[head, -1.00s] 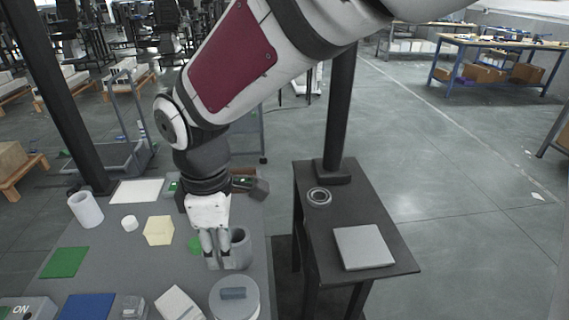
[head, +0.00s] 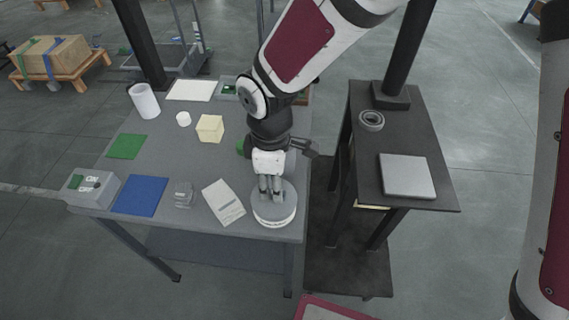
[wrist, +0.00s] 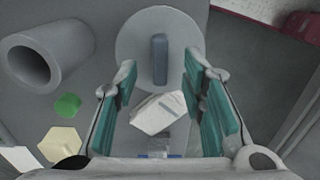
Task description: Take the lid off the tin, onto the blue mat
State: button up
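The tin (head: 272,218) is a round, pale container near the table's front right corner. Its grey lid (wrist: 135,35) is on it, with a blue-grey bar handle (wrist: 160,58) on top. My gripper (head: 270,188) points down over the lid and hides part of it in the head view. In the wrist view my gripper (wrist: 160,72) is open, its teal-padded fingers apart on either side of the handle's line, with a gap on both sides. The blue mat (head: 140,195) lies flat and bare at the table's front left.
A white packet (head: 223,202) and a small clear box (head: 183,194) lie between tin and mat. A cream block (head: 210,128), green mat (head: 127,146) and grey switch box (head: 90,188) are farther left. A dark stand (head: 420,130) is right.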

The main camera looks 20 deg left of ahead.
notch_tip(320, 180, down, 2)
jog(key=shift+f, duration=0.1)
grip_shut()
dwell(0.4)
